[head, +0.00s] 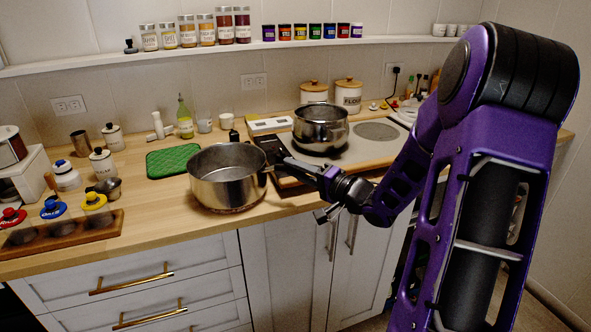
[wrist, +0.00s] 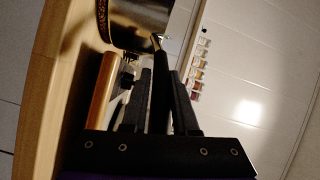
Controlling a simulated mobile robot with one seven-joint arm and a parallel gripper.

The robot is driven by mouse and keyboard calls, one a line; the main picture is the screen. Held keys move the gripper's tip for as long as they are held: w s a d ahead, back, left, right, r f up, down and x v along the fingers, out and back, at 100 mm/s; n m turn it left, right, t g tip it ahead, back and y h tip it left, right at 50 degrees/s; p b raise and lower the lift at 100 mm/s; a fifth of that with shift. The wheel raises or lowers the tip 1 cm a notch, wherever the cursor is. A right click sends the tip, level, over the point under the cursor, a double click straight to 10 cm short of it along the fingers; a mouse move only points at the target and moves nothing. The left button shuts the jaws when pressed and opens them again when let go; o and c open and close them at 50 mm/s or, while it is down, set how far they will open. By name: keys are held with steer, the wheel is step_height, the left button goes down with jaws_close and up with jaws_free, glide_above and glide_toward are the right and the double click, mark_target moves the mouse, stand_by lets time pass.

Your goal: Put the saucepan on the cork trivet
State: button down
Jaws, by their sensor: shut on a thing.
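The steel saucepan (head: 228,178) is at the middle of the counter, upright; its side also shows at the top of the wrist view (wrist: 140,18). My gripper (head: 290,164) is shut on the saucepan's dark handle, which runs between the two fingers (wrist: 162,85) in the wrist view. A thin brown edge, seemingly the cork trivet (head: 226,209), shows under the saucepan's base; a speckled brown rim (wrist: 102,18) shows there in the wrist view. The saucepan hides most of it. I cannot tell whether the base touches it.
A second steel pot (head: 321,130) stands on the cooktop (head: 355,152), right of the saucepan. A green mat (head: 172,160) lies behind left. A wooden rack with colored lids (head: 75,232) and canisters are at left. The counter's front strip left of the saucepan is clear.

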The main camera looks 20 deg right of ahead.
steer(key=c, duration=0.7)
jaws_free()
steer(key=shift+s+d, duration=0.1)
steer(key=shift+s, duration=0.05)
steer(key=p+v, duration=0.1)
steer(key=v, duration=1)
steer(key=shift+s+d+p, duration=0.15)
steer(key=shift+s+p, duration=0.15)
steer(key=shift+p, duration=0.05)
